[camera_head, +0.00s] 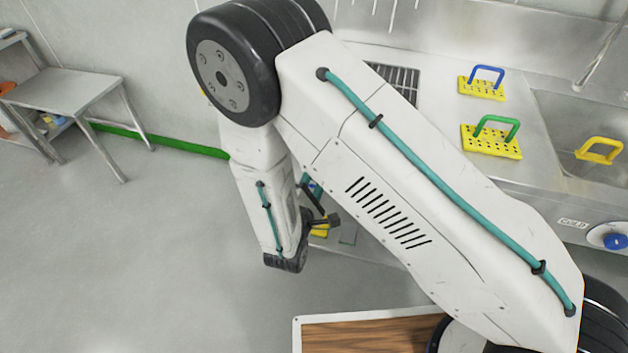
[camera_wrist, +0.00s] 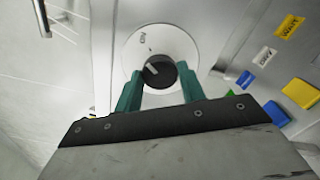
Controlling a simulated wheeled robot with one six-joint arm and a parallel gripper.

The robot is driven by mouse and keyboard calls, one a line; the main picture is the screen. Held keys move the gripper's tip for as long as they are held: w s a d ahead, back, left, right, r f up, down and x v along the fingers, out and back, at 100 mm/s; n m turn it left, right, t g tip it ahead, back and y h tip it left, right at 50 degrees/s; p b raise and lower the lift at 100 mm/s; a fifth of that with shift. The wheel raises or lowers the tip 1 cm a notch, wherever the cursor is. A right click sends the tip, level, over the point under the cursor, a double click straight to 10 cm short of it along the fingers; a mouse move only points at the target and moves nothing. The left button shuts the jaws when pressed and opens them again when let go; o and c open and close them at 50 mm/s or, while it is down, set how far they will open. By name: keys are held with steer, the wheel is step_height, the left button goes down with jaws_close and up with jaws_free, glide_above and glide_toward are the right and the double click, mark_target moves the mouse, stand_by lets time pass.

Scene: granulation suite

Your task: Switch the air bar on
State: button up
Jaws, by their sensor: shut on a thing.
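In the wrist view, a black round knob (camera_wrist: 159,72) sits at the centre of a white round dial (camera_wrist: 128,50) on a pale metal panel. A light pointer mark shows on the knob's left part. Small dark print, hard to read, is near the dial's top left. My gripper (camera_wrist: 160,76) has its two green fingers on either side of the knob, shut on it. In the head view my arm hides the knob and most of the gripper. I cannot tell from the print alone which setting the pointer marks.
Yellow (camera_wrist: 289,26) and white (camera_wrist: 262,57) labels and a yellow block (camera_wrist: 300,93) are right of the dial. In the head view, a counter holds blue-handled (camera_head: 482,86) and green-handled (camera_head: 492,139) perforated yellow plates beside a sink. A metal table (camera_head: 65,87) stands far left; the floor between is clear.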

steer(key=shift+m, duration=1)
steer(key=o, duration=1)
steer(key=shift+c, duration=0.2)
steer(key=v, duration=0.7)
steer(key=shift+s, duration=0.4)
steer(key=shift+a, duration=0.1)
